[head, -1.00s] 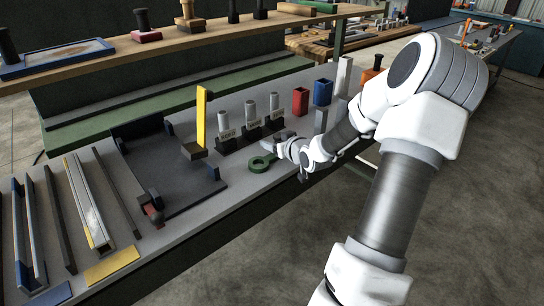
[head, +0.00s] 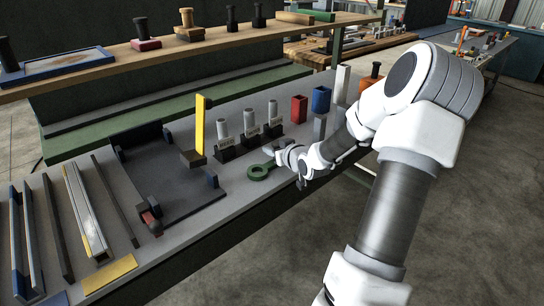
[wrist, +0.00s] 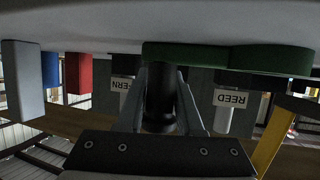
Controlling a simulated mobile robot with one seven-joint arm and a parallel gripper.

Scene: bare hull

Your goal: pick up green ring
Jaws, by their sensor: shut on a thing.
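The green ring (head: 259,173) lies flat on the grey bench, near its front edge. In the wrist view the ring (wrist: 272,60) is a green band seen edge-on near the top, against the bench surface, as that picture is upside down. The exact contact is partly dark and hidden. I see no clear gap between ring and bench.
Several grey cylinders on black labelled blocks (head: 251,139) stand behind the ring. A yellow upright (head: 200,125) and a dark tray (head: 175,185) are to the left. Red (head: 299,108) and blue (head: 321,98) boxes and a white post (head: 342,84) stand to the right, near my arm.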

